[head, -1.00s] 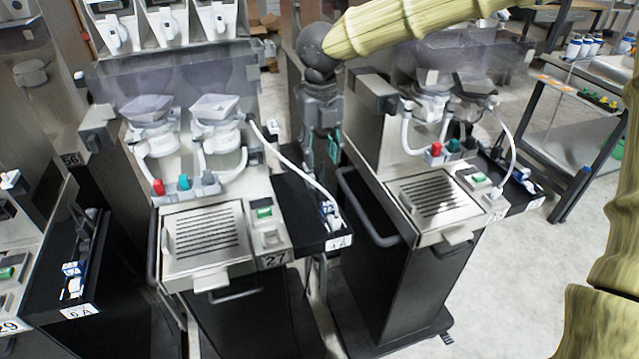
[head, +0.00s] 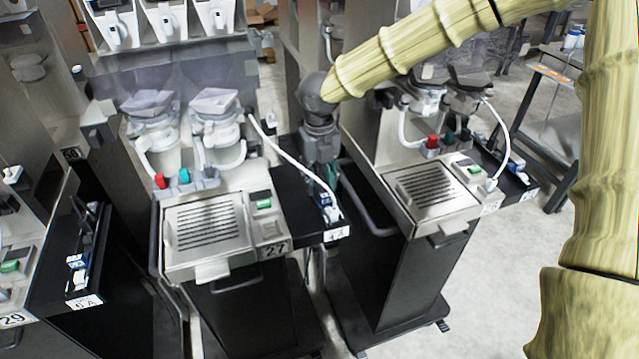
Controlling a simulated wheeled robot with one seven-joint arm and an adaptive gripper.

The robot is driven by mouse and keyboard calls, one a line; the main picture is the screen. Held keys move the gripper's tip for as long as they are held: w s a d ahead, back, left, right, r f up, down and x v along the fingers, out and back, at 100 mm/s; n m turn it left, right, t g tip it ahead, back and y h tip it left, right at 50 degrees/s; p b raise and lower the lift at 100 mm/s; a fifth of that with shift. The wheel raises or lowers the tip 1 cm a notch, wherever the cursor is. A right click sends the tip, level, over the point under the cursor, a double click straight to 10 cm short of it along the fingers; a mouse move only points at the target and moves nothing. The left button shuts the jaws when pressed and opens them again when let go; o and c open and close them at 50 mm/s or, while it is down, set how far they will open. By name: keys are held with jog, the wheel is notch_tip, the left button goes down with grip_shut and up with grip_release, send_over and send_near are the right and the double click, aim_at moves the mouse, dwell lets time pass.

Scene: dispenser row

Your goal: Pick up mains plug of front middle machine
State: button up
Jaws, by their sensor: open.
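The front middle machine, numbered 27 (head: 210,235), is a steel-topped unit with a slotted drip tray and two clear hoppers. A black side shelf (head: 296,222) is on its right. A white hose or cable (head: 290,158) curves from the machine down to the shelf's front end, where small blue and white items (head: 327,207) lie. I cannot tell the mains plug apart from these items. My gripper (head: 325,188) points down over the shelf, close above or beside these items. It is open, and its fingertips are partly hidden; I see no object in it.
A similar machine (head: 432,200) stands close on the right, with a black rail (head: 362,200) facing my gripper. Another machine's side shelf (head: 78,270) is at the left. Bare floor (head: 500,275) shows at the lower right.

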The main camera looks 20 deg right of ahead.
aim_at(320, 179)
jog(key=shift+f, duration=0.15)
grip_shut()
notch_tip(320, 179, up, 10)
jog(key=shift+r+b, duration=0.1)
jog(key=shift+b, duration=0.5)
jog(key=shift+r+p, duration=1)
jog(key=shift+p, duration=0.3)
dwell(1.4)
notch_tip(320, 179, up, 3)
jog(key=p, duration=0.2)
jog(key=shift+f+p, duration=0.1)
jog(key=shift+p, duration=0.25)
